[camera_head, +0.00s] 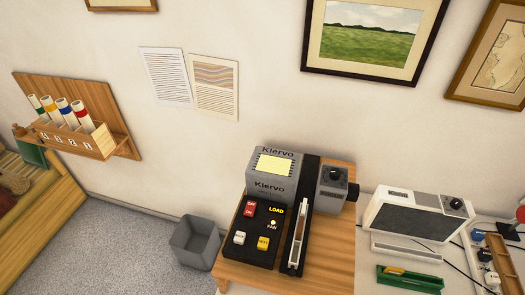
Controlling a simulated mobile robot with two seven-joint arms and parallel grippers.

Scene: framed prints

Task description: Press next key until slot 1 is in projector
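The grey and black slide projector (273,177) marked "Kiervo" stands on a wooden table in the camera_head view, with a pale yellow lit panel on top. Its black control panel (262,222) carries a red switch (250,208), a white key (239,238) and a yellow key (263,243). The yellow key seems to be the next key, but its small label is hard to read. The word "LOAD" (276,211) shows in yellow above "FAN" and a small white dot. A long narrow slide tray (298,235) lies in the black channel to the right. Slot numbers cannot be read. Neither gripper is in view.
A grey bin (195,243) stands on the floor left of the wooden table (335,262). A white device with a dark screen (408,222) and a green tray (410,279) are on the right. A wooden wall rack (75,115) holds several tubes at left.

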